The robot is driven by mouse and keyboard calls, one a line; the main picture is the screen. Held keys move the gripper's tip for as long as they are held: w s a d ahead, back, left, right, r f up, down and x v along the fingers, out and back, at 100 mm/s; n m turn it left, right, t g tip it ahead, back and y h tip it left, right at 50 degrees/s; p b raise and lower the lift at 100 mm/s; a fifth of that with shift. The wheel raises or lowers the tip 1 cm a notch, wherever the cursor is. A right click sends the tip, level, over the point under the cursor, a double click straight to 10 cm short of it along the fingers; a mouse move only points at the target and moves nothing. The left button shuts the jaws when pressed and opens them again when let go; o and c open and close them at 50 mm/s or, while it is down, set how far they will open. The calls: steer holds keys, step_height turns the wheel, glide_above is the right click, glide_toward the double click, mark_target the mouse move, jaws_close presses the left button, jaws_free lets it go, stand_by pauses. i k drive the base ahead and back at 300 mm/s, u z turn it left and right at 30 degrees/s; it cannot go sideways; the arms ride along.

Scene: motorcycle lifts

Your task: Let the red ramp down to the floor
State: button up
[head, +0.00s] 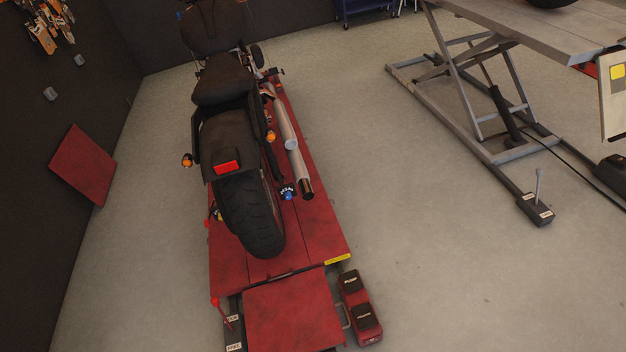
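The red ramp (293,318) is a flat red plate at the near end of the red lift (318,222). Its near edge is cut off by the bottom of the picture, and I cannot tell its tilt or whether it touches the floor. A thin lever with a red tip (222,312) stands at the left of the ramp. Small white labels lie beside it; the lower one (234,347) seems to read FREE. My gripper is not in view.
A black motorcycle (227,120) stands on the red lift. A red pedal box (360,308) sits on the floor right of the ramp. A red panel (82,165) leans on the left wall. A grey raised lift (500,85) and lever box (536,208) stand right; floor between is clear.

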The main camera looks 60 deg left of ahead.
mark_target(297, 312)
steer(key=u, duration=0.45)
steer(key=i, duration=1)
steer(key=z, duration=0.05)
